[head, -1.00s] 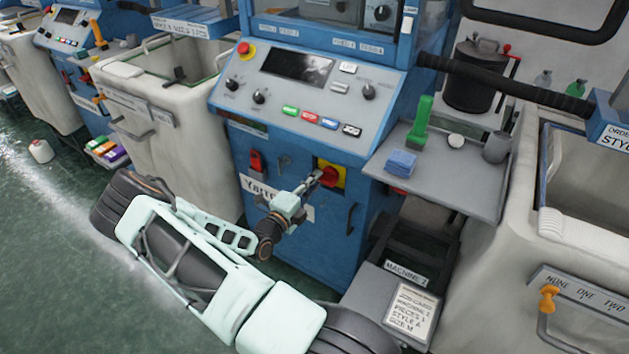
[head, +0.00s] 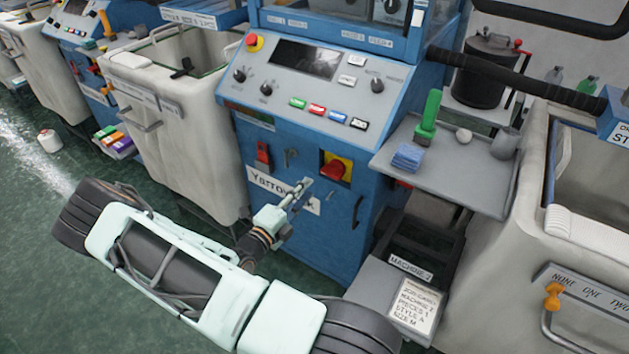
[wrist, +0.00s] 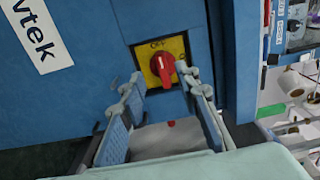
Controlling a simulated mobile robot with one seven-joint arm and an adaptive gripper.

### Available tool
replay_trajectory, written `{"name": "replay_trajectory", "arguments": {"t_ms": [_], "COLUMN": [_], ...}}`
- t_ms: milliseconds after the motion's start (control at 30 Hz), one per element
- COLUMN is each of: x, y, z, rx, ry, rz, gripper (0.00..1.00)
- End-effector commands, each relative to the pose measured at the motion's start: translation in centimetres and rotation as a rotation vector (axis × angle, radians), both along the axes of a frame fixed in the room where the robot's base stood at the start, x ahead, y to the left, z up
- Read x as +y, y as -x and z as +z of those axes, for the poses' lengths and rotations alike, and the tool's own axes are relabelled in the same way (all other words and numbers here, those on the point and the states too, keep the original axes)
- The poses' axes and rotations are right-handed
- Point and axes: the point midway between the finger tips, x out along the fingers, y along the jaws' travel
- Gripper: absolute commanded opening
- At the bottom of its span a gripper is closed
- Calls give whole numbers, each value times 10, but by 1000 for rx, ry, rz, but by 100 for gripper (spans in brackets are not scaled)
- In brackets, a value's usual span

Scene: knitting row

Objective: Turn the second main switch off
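The main switch is a red rotary knob (head: 334,169) on a yellow plate, set in the blue front of the machine by the "MACHINE 2" label (head: 411,267). In the wrist view the red knob (wrist: 163,69) is upright in the picture, with a pale mark near its upper end. Lettering above it on the yellow plate (wrist: 158,46) looks like "OFF" but is small. My gripper (head: 303,187) is open and empty, apart from the knob, to its lower left in the head view. In the wrist view my fingers (wrist: 161,84) frame the knob on both sides.
A red rocker switch (head: 263,153) sits left on the same panel. A grey shelf (head: 465,188) with a green-handled brush (head: 428,115) juts out at the right. Cream bins (head: 185,130) flank the machine. Open floor lies at the left.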

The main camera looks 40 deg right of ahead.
Motion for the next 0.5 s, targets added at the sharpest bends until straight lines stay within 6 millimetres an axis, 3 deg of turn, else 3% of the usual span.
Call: {"name": "replay_trajectory", "arguments": {"t_ms": [200, 500], "x": [27, 31], "y": [7, 9], "z": [0, 0], "rx": [1, 1], "ry": [-1, 0], "rz": [1, -1], "gripper": [30, 30]}}
